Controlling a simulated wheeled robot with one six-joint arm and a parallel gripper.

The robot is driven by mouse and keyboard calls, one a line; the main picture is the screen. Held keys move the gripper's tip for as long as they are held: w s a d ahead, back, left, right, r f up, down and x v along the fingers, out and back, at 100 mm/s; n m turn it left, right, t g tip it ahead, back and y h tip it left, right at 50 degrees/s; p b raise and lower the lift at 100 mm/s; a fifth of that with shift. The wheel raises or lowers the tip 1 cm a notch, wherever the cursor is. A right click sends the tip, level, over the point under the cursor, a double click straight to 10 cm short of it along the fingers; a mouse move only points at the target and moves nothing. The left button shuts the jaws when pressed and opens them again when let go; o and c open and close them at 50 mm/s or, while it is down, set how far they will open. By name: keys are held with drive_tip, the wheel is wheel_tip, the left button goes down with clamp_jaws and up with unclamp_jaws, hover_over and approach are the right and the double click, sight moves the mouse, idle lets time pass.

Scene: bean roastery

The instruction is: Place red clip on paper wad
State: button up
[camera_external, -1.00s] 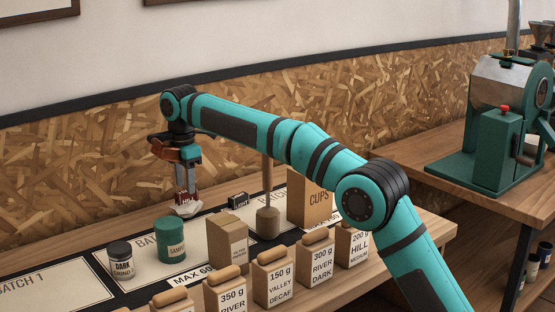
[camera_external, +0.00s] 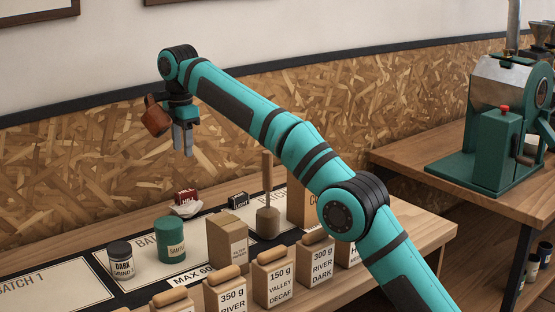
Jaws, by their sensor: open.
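The red clip (camera_external: 186,197) rests on top of the white paper wad (camera_external: 184,210), on the mat marked Batch behind the green tin. My gripper (camera_external: 183,153) is open and empty. It hangs in the air above the clip, clear of it, with its fingers pointing down. The clip's underside, where it meets the wad, is too small to see in detail.
A green tin (camera_external: 171,239), a dark jar (camera_external: 121,259) and a brown box (camera_external: 228,240) stand nearby. A black clip (camera_external: 238,200) and a wooden tamper-like tool (camera_external: 267,221) are to the right.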

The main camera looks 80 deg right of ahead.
drive_tip(key=s+a+r+m+t+h, duration=0.1)
drive_tip(key=s+a+r+m+t, duration=0.2)
drive_tip(key=a+r, duration=0.7)
drive_tip(key=s+a+r+t+h, duration=0.1)
drive_tip(key=s+a+r+t, duration=0.3)
drive_tip(key=a, duration=0.9)
drive_tip(key=s+a+r+m+t, duration=0.3)
drive_tip(key=s+a+t, duration=0.1)
drive_tip(key=s+a, duration=1.15)
drive_tip(key=s+a+f+m+t, duration=0.1)
drive_tip(key=s+a+f, duration=0.3)
drive_tip(key=s, duration=0.4)
drive_tip(key=s+a+f+m+t+y, duration=0.1)
drive_tip(key=s+a+f+t, duration=0.2)
drive_tip(key=s, duration=0.5)
drive_tip(key=s+a+f+m+t+y, duration=0.1)
drive_tip(key=s+a+f+t, duration=0.1)
drive_tip(key=s+a+f, duration=0.3)
drive_tip(key=s, duration=0.3)
drive_tip(key=shift+a, duration=0.4)
